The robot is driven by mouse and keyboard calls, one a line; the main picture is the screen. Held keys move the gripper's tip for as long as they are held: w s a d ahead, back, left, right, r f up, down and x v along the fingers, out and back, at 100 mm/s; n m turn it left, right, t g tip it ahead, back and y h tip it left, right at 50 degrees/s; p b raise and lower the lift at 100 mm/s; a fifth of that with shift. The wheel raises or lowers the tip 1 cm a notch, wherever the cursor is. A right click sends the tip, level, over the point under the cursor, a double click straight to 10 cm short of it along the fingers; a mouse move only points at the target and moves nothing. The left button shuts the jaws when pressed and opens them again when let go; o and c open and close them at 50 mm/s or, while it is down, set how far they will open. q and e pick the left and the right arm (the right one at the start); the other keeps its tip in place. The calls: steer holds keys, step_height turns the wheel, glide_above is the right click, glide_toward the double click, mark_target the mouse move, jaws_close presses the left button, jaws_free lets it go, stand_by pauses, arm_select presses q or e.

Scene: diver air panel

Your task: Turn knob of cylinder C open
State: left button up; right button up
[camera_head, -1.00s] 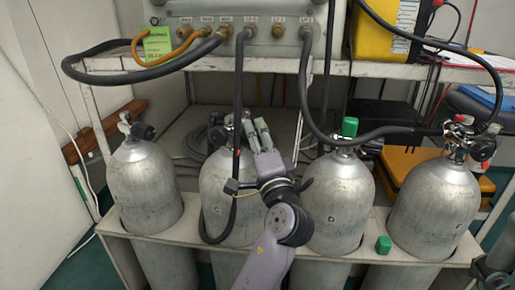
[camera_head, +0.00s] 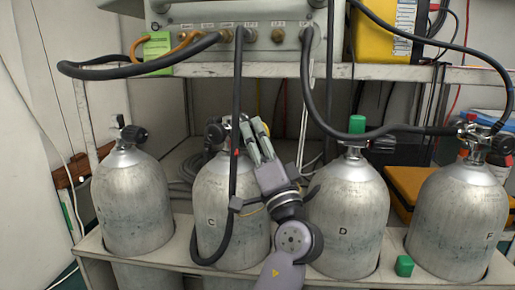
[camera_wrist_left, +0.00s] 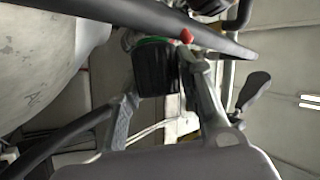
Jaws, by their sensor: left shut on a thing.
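Cylinder C (camera_head: 230,195) is a grey tank marked C, upright in the rack. A black hose (camera_head: 237,100) runs down in front of its valve. My left gripper (camera_head: 255,128) is at the right side of that valve. In the left wrist view, my left gripper (camera_wrist_left: 163,95) is shut on a black knob (camera_wrist_left: 155,72) with a green ring at its far end, one finger on each side. A small red part (camera_wrist_left: 186,36) shows beside it. In the head view, the gripper and hose hide most of the valve, and the gripped knob cannot be made out.
Cylinder D (camera_head: 345,215), with a green cap (camera_head: 356,124), stands close right of my left arm. Another tank (camera_head: 130,205) is at left, and cylinder F (camera_head: 455,220) at right. A green block (camera_head: 404,265) sits on the rack. The panel (camera_head: 270,28) is above.

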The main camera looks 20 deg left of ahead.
mark_target(260, 146)
stand_by(0.4)
arm_select(q)
steer(key=o, duration=1.2)
steer(key=shift+f, duration=0.1)
steer(key=v, duration=0.7)
steer(key=shift+d+f, duration=0.15)
